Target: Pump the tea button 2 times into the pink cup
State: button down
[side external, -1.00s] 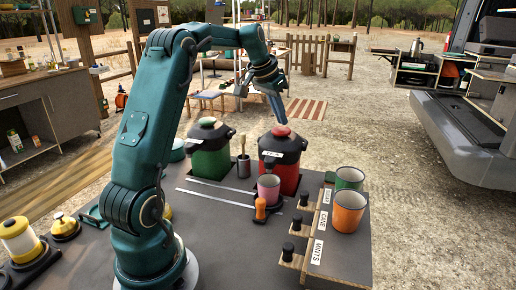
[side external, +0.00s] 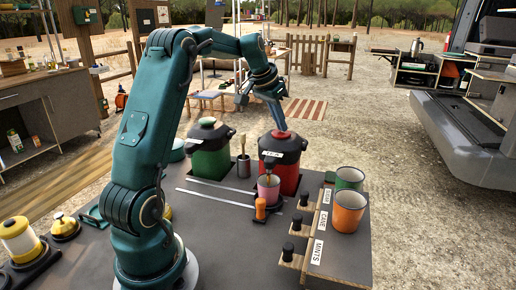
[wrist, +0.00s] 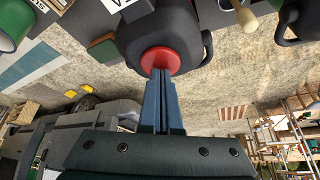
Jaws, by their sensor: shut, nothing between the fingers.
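The red dispenser (side external: 289,178) with a black top and a white label, too small to read surely, stands on the dark table. My gripper (side external: 282,128) is shut and empty, its tips down on the red button on the dispenser's lid. In the wrist view the closed fingertips (wrist: 160,74) meet the near edge of the red button (wrist: 160,58). The pink cup (side external: 268,194) stands upright in front of the dispenser, under its spout area. A thin brownish streak shows at the cup's mouth.
Green (side external: 349,177) and orange (side external: 348,214) cups sit on the labelled rack at right.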

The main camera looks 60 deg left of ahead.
jog(key=shift+f, duration=0.5)
jog(key=shift+r, duration=1.35)
jog(key=shift+f, duration=0.1)
